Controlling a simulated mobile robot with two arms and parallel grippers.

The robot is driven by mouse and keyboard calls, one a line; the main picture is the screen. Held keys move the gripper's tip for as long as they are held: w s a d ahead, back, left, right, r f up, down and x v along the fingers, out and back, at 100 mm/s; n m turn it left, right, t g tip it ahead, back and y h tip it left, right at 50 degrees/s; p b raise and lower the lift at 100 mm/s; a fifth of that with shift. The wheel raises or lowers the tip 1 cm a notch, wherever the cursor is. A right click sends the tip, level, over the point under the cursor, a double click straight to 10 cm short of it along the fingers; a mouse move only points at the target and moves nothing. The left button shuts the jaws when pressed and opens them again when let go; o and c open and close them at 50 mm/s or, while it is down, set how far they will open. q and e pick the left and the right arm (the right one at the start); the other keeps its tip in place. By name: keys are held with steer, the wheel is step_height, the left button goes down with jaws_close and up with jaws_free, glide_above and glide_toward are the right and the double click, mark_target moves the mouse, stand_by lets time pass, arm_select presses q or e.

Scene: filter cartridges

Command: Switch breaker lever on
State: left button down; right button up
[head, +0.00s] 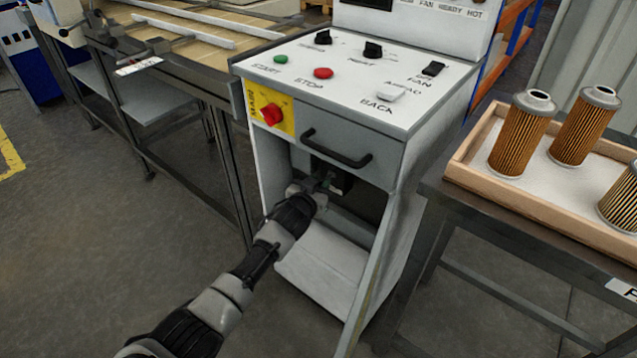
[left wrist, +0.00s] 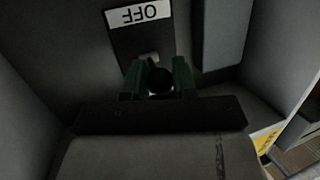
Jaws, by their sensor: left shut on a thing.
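The breaker (head: 343,184) is a dark box inside the open cabinet, under the drawer handle. My left gripper (head: 326,182) reaches into the cabinet and is at the breaker's front. In the left wrist view, my left gripper (left wrist: 157,80) has its two green fingers shut on the dark round-ended breaker lever (left wrist: 160,81). A white OFF label (left wrist: 139,14) appears upside down on the breaker plate, at the top of that view. The head view hides most of the lever behind the gripper. My right gripper is in neither view.
The control cabinet (head: 300,80) has knobs, buttons and a red main switch (head: 271,113) on yellow. A black drawer handle (head: 337,148) juts out just above my left gripper. Cabinet walls enclose it on both sides. A tray (head: 540,212) of filter cartridges stands right.

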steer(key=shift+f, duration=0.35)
arm_select(q)
steer(key=c, duration=0.9)
jaws_free()
steer(key=shift+s, duration=0.15)
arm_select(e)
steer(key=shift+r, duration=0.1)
arm_select(q)
steer(key=p+v, duration=0.3)
steer(key=v, duration=0.7)
steer(key=shift+s, duration=0.3)
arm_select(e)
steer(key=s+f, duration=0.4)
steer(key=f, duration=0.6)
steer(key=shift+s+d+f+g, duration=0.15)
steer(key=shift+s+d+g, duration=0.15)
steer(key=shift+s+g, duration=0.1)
arm_select(q)
steer(key=shift+a+r, duration=0.1)
